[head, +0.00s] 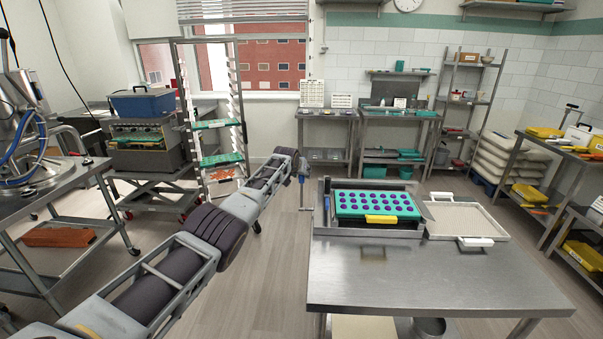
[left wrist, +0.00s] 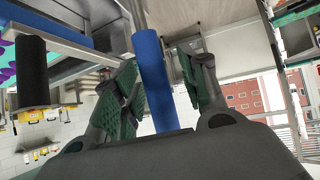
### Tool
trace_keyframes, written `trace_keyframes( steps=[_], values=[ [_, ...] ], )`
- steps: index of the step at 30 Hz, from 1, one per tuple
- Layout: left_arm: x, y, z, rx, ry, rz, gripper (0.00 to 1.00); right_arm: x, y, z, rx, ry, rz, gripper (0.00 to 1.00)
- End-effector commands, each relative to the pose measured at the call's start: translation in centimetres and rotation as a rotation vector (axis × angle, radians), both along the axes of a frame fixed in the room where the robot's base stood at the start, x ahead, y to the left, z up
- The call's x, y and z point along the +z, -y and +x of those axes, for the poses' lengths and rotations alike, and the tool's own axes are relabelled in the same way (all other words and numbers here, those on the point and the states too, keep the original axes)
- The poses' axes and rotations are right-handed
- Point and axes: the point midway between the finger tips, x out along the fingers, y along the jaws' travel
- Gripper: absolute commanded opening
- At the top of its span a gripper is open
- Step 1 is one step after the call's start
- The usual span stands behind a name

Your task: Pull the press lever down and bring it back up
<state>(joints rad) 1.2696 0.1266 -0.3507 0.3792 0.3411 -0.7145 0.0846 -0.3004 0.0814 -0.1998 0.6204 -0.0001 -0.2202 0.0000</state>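The press lever's blue handle (left wrist: 155,80) stands between the two green-padded fingers of my left gripper (left wrist: 162,85) in the left wrist view. A gap shows between the handle and the right finger, so the gripper looks open around it. In the head view my left gripper (head: 300,168) is at the lever, by the left side of the press, and partly hides it. The lever's thin metal rod (head: 302,193) shows below the gripper. A teal mould tray (head: 345,211) with several purple gummies lies in the press. My right gripper is not in view.
The press stands on a steel table (head: 440,280) whose front is bare. A shallow tray (head: 465,219) with a white handle lies right of the press. A black cylinder (left wrist: 30,75) is at the left of the wrist view. A tray rack (head: 210,125) stands farther back.

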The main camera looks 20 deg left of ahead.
Motion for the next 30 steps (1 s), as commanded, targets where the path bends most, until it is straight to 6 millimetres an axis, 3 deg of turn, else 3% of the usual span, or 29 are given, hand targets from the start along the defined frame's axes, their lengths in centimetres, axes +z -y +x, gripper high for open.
trace_keyframes(
  steps=[30],
  values=[
    [1.1, 0.0, -0.8, -0.002, 0.005, -0.002, 0.43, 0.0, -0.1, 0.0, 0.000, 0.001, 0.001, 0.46]
  ],
)
